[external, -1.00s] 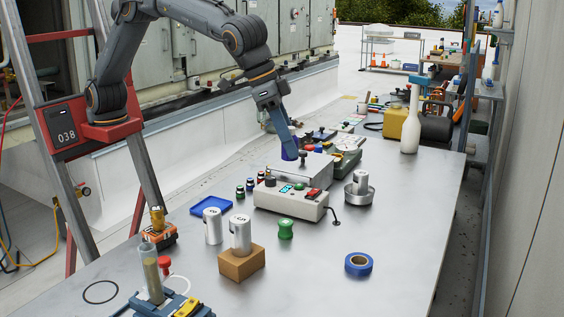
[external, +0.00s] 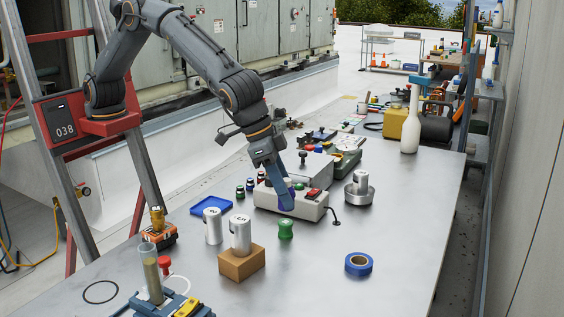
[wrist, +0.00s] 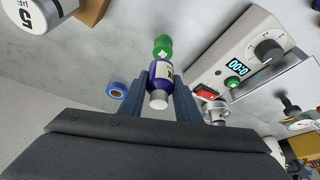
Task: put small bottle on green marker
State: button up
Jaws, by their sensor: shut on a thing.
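The small bottle (wrist: 160,80) is purple with a pale label and a white cap. In the wrist view it sits between the two fingers of my gripper (wrist: 163,88), which is shut on it. In the external view my gripper (external: 286,197) is over the front of the grey instrument box, and its finger hides most of the bottle. The green marker (external: 286,229) is a short, waisted green piece standing on the table just in front of that box. It also shows in the wrist view (wrist: 163,44), just beyond the bottle. The bottle appears apart from the table.
The instrument box (external: 302,204) stands close behind the marker. Silver cylinders stand left of it, one on a tan block (external: 241,263). A blue tape roll (external: 358,264) lies front right. A metal dish (external: 359,194) is right of the box. The table's front right is mostly clear.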

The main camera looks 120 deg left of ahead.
jog(key=shift+f+p, duration=0.5)
jog(key=shift+f, duration=1.15)
jog(key=shift+f, duration=0.15)
jog(key=o, duration=1)
jog(key=shift+o, duration=0.3)
jog(key=shift+r, duration=0.25)
jog(key=b+v, duration=0.4)
jog(key=v, duration=0.8)
jog(key=s+a+f+m+g, duration=0.1)
jog(key=s+a+f, duration=0.3)
jog(key=s, duration=1)
jog(key=s+a+f+m+g+h, duration=0.1)
jog(key=s+a+f, duration=0.3)
jog(key=s, duration=1)
jog(key=s+a+f+m+g, duration=0.1)
jog(key=s+a+f, duration=0.3)
jog(key=s, duration=0.9)
jog(key=a+m, duration=0.1)
jog(key=a, duration=0.2)
jog(key=shift+s+a+f+m+g+h, duration=0.15)
jog(key=shift+s+f+m+g+h, duration=0.15)
jog(key=shift+s+h, duration=0.1)
